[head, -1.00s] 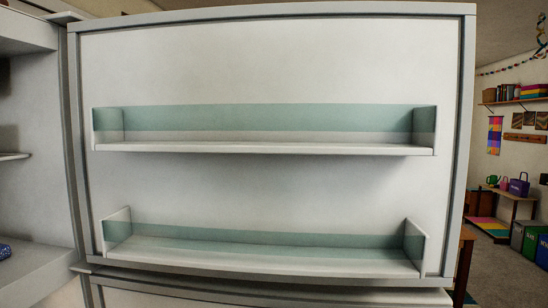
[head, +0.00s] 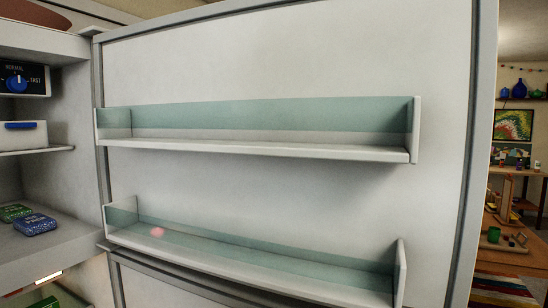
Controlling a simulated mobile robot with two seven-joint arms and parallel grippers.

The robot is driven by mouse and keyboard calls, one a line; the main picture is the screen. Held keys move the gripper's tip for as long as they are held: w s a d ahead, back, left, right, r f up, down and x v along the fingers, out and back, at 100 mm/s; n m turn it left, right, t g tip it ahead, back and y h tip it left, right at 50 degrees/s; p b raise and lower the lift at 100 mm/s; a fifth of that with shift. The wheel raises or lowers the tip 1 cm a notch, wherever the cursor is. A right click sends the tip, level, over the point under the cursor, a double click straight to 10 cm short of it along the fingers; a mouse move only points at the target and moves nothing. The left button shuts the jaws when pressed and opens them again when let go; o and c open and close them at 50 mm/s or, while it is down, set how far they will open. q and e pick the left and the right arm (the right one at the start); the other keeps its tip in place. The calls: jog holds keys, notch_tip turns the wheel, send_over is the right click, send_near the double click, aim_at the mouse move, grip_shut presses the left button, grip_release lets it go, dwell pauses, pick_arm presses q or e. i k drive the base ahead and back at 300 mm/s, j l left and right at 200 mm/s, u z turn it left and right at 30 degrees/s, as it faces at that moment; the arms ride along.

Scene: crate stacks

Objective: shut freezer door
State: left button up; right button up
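The freezer door (head: 300,66) fills most of the head view and stands open, with its inner face toward me. It carries two shelves, an upper shelf (head: 260,150) and a lower shelf (head: 250,265), each with a greenish clear back strip. A small pink spot shows on the lower shelf near its left end. The freezer compartment (head: 60,180) is at the left, its inside partly in view. Neither of my grippers is in view.
The compartment holds a dial box (head: 20,80), a white bin (head: 20,136), and green (head: 14,213) and blue (head: 36,225) packs. A lower door (head: 150,285) shows below. At the right, beyond the door's edge, a wooden table (head: 510,240) holds small items.

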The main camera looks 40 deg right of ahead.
aim_at(331, 153)
jog(key=k+l+u, duration=0.15)
jog(key=l, duration=0.3)
jog(key=k+l+u, duration=0.15)
jog(key=l, duration=0.25)
jog(key=k+l+u, duration=0.15)
jog(key=k+l, duration=0.15)
jog(key=k+l+u, duration=0.15)
jog(key=l, duration=0.3)
jog(key=k+l+u, duration=0.15)
jog(key=l, duration=0.25)
jog(key=k+l+u, duration=0.3)
jog(key=l, duration=0.25)
jog(key=k+l+u, duration=0.1)
jog(key=l, duration=0.25)
jog(key=k+l+u, duration=0.15)
jog(key=l, duration=0.15)
jog(key=i+l+u, duration=0.2)
jog(key=l, duration=0.9)
jog(key=k, duration=0.1)
